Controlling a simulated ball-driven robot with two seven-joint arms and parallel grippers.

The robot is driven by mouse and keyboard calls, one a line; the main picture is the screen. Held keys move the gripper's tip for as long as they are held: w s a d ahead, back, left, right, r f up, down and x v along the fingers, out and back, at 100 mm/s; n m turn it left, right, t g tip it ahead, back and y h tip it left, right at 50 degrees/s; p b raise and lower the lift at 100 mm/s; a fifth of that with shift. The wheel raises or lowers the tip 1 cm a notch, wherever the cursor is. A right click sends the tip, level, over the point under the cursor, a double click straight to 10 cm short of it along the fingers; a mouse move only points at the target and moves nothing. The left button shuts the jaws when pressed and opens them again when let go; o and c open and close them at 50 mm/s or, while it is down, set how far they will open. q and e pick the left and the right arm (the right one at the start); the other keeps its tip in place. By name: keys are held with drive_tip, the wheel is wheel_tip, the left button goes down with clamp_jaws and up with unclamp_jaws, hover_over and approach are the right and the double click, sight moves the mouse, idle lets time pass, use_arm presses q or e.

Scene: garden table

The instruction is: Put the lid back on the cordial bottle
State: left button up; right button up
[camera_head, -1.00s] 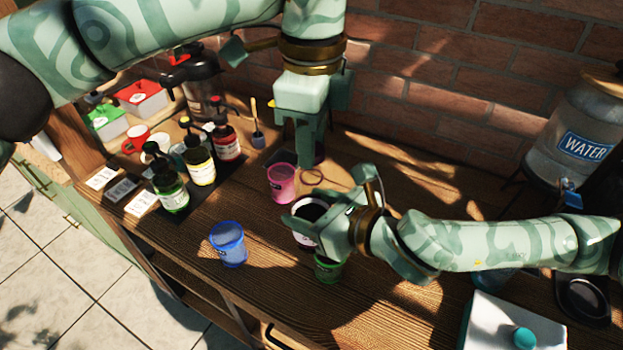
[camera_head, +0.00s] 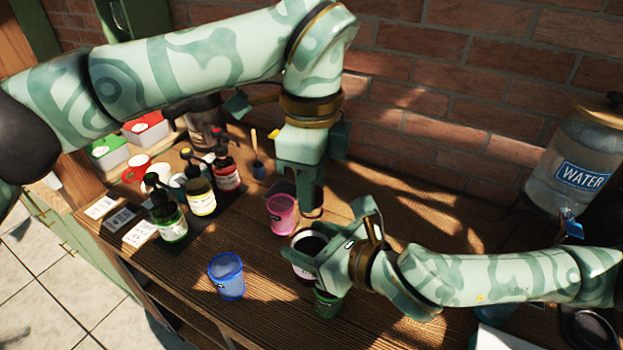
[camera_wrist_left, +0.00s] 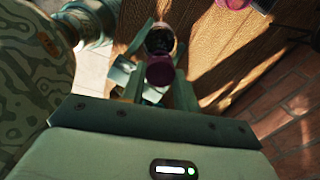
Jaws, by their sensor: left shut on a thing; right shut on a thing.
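The open cordial bottle (camera_head: 309,245) stands upright with a dark inside and a pale wall, as seen from above in the head view. My right gripper (camera_head: 318,262) is shut around it from the right. My left gripper (camera_head: 311,208) is above and slightly behind the bottle, fingers pointing down. In the left wrist view, it is shut on a round purple lid (camera_wrist_left: 160,72). The bottle (camera_wrist_left: 160,40) appears just beyond the lid there, and the two look apart. The lid is mostly hidden by the fingers in the head view.
A pink cup (camera_head: 282,216), a blue cup (camera_head: 227,277) and a green cup (camera_head: 327,303) stand close around the bottle. Several pump bottles (camera_head: 200,193) are at the left. A water dispenser (camera_head: 577,160) stands at the right by the brick wall.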

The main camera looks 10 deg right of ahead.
use_arm(q)
drive_tip(key=shift+f, duration=0.55)
use_arm(e)
drive_tip(key=shift+r, duration=0.1)
